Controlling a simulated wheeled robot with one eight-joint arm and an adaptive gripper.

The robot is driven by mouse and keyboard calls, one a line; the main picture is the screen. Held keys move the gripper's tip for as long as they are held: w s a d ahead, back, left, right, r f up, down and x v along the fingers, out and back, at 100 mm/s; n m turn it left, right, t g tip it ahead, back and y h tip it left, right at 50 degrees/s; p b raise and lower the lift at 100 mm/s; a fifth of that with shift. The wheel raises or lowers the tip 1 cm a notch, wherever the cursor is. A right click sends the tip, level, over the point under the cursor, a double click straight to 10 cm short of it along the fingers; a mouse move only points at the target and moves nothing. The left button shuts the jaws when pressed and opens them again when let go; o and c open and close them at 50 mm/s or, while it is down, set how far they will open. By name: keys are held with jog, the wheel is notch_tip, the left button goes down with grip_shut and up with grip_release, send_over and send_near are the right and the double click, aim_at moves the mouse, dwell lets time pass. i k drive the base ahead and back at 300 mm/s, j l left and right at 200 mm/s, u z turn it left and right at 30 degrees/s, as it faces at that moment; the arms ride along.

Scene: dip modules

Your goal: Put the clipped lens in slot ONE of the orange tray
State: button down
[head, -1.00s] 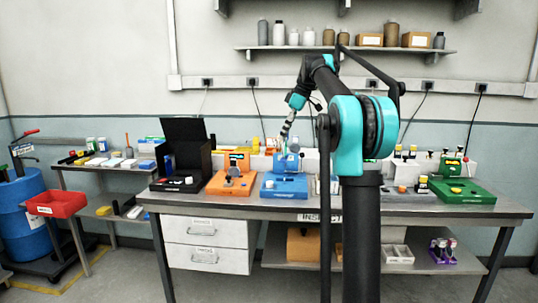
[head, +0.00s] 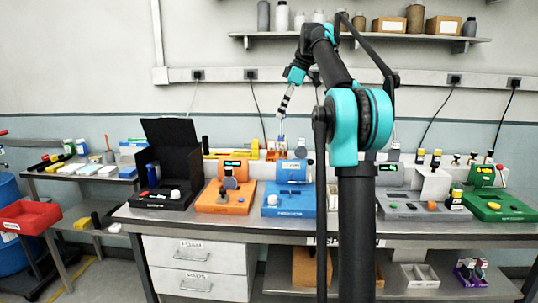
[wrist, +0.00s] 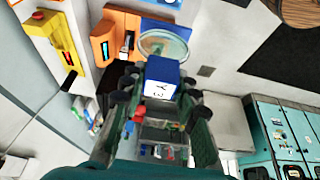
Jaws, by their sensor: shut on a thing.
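My gripper (wrist: 160,108) is shut on the clipped lens, a round clear lens (wrist: 163,44) in a blue and white clip block (wrist: 162,80) with dark lettering. The lens sticks out beyond the fingertips. In the head view my gripper (head: 283,112) points down, above the back of the bench behind the blue machine. The held lens is too small to make out clearly there. A small orange piece (head: 277,155) shows behind the blue machine, but I cannot tell whether it is the orange tray. No slot ONE label is readable.
On the bench (head: 330,227) stand an open black box (head: 172,150), an orange machine (head: 226,200), a blue machine (head: 287,203), a grey unit (head: 420,208) and a green machine (head: 498,205). A shelf (head: 350,36) hangs above. A red bin (head: 32,216) is at left.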

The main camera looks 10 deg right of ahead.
aim_at(277, 151)
jog(key=i, duration=1.15)
